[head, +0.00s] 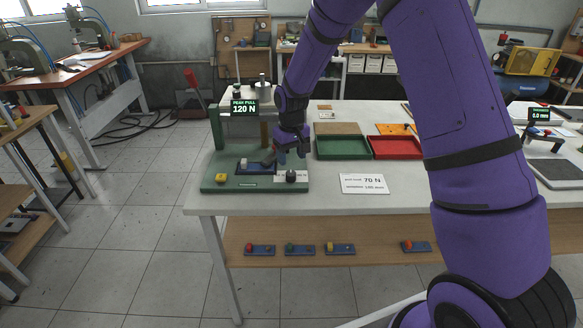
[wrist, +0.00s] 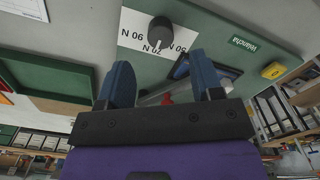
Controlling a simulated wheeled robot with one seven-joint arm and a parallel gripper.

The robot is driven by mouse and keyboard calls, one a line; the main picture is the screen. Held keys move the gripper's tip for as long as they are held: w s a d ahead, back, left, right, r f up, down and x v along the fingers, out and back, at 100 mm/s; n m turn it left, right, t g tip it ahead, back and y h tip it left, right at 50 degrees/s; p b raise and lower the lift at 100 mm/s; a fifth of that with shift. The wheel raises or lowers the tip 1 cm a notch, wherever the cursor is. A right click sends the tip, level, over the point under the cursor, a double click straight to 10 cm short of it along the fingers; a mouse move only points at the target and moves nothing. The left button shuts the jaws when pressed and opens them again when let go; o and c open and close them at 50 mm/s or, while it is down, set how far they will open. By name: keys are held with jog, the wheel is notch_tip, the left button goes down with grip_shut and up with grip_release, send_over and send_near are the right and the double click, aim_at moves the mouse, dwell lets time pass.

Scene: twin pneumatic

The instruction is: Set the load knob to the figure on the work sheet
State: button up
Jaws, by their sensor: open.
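The load knob (head: 291,176) is small and black, on a white scale plate at the front right corner of a green test fixture (head: 212,187). In the wrist view the black knob (wrist: 160,32) stands on the plate, ahead of the fingertips and apart from them; the plate's figures are upside down and I cannot tell the setting. My gripper (head: 286,158) is over the fixture, behind the knob. In the wrist view its blue fingers (wrist: 163,75) are spread with nothing gripped. The work sheet (head: 365,184) lies right of the fixture and reads "good joint 70 N".
A display (head: 244,107) on the fixture reads "PEAK PULL 120 N". A yellow button (head: 221,178) sits at the fixture's front left. A green tray (head: 343,158) and a red tray (head: 397,158) lie to the right. The bench front around the sheet is clear.

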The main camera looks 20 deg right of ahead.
jog(key=shift+r, duration=1.95)
notch_tip(320, 180, up, 13)
jog(key=t, duration=0.1)
send_over(292, 174)
jog(key=s+d, duration=0.2)
jog(key=s, duration=0.5)
jog(key=s+d+r+m+t, duration=0.1)
jog(key=s+d+r+t, duration=0.1)
jog(key=s+r, duration=0.6)
jog(key=s+d+r+t, duration=0.1)
jog(key=s+r, duration=0.1)
jog(key=s, duration=0.9)
jog(key=s+d+r+m+t, duration=0.1)
jog(key=s+r, duration=0.1)
jog(key=s, duration=0.9)
jog(key=shift+d+r, duration=0.35)
jog(key=shift+w, duration=0.1)
